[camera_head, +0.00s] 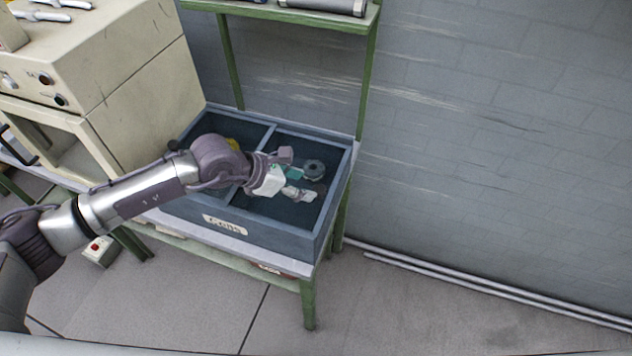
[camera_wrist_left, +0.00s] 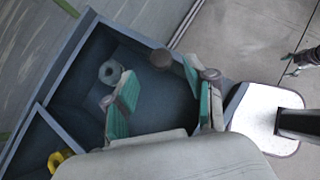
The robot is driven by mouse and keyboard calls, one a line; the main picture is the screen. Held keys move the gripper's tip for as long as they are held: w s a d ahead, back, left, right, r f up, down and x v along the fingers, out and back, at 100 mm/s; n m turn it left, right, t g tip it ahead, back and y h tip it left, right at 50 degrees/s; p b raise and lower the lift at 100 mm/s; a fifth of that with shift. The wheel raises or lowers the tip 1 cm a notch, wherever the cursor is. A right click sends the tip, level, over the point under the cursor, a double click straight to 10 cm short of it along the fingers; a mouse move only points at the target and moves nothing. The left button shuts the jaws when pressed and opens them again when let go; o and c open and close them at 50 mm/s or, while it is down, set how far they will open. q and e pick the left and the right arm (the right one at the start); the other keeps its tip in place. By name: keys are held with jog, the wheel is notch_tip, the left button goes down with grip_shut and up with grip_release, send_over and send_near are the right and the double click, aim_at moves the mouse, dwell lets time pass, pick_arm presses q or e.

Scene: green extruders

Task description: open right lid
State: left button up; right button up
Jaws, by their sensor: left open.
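A blue-grey box (camera_head: 282,236) has two compartments split by a divider. No raised lid shows; I see into both compartments, and cannot tell whether a clear lid covers the right one. A round dark knob-like disc (camera_head: 319,188) is at the right compartment; it also shows in the left wrist view (camera_wrist_left: 161,59) near the wall. My left gripper (camera_head: 298,178) is open over the right compartment, its teal-padded fingers (camera_wrist_left: 165,100) apart with nothing between them. The disc lies just beyond the fingertips. A small dark claw-like shape at the wrist view's right edge may be my right gripper (camera_wrist_left: 302,61).
A grey ring (camera_head: 314,169) is in the right compartment and a yellow part (camera_wrist_left: 60,158) in the left. Another dark knob (camera_head: 172,145) is at the box's left side. A beige machine (camera_head: 110,70) stands left, a green-framed shelf (camera_head: 300,18) above.

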aim_at(319, 189)
pick_arm(q)
jog(key=shift+p+x, duration=0.45)
jog(key=shift+x, duration=2.3)
grip_shut()
